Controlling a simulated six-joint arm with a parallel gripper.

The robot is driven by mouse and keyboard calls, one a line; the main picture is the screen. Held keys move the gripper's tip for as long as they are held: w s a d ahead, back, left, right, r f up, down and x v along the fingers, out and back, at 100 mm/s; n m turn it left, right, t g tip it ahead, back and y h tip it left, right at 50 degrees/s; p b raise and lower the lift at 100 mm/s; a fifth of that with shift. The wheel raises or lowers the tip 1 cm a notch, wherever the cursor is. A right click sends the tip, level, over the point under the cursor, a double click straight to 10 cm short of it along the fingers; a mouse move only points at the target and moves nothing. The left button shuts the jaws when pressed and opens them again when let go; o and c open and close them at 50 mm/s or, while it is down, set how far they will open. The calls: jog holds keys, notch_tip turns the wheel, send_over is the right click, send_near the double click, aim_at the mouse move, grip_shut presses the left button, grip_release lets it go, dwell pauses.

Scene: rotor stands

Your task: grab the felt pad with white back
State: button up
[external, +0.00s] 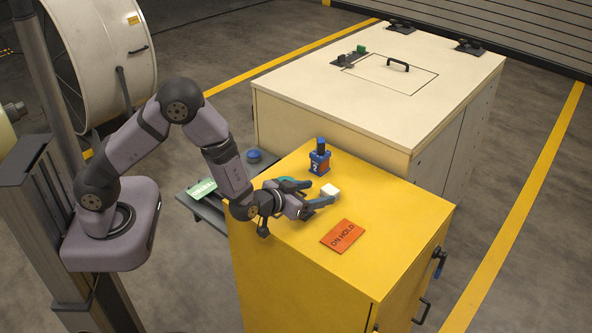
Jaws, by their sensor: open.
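A small white block-like piece (330,189), which looks like the felt pad with white back, is on the yellow cabinet top (385,215). Its underside is not visible. My gripper (321,192) is open, low over the cabinet top, with its fingers pointing right toward the white piece.
An orange "ON HOLD" card (343,236) lies in front. A green card (202,192) and a blue knob (254,156) are on the grey shelf at left.

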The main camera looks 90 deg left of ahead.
aim_at(326, 192)
jog(key=shift+f+p+x, duration=0.2)
jog(key=shift+p+x, duration=0.6)
jog(key=shift+x, duration=1.7)
jog(key=shift+d, duration=0.15)
jog(key=shift+c, duration=0.6)
jog(key=c, duration=1)
